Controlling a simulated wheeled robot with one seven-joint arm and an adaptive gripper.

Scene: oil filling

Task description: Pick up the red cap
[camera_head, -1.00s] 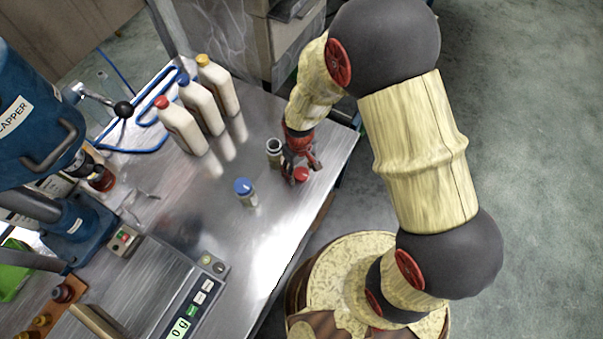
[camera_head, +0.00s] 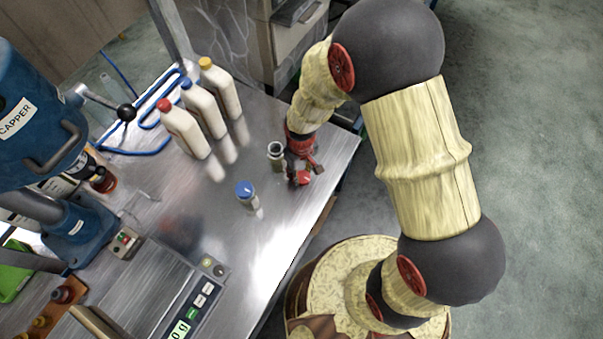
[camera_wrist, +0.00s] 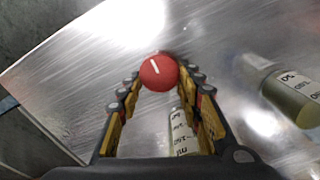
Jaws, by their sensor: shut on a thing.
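The red cap (camera_head: 302,178) is at my gripper's fingertips, near the right edge of the metal table. In the wrist view the round red cap (camera_wrist: 158,71), with a white line on top, sits between the tips of both fingers. My gripper (camera_head: 306,172) is shut on it, pointing down at the table; it also shows in the wrist view (camera_wrist: 160,84). I cannot tell whether the cap touches the table. An open bottle (camera_head: 276,156) stands just left of the gripper. A labelled bottle (camera_wrist: 180,135) shows between the fingers in the wrist view.
A blue-capped bottle (camera_head: 246,194) stands left of the gripper. Three white jugs (camera_head: 213,105) with red, blue and yellow caps stand behind. A scale (camera_head: 170,295) and the blue capper (camera_head: 40,115) are at the left. The table centre is mostly clear.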

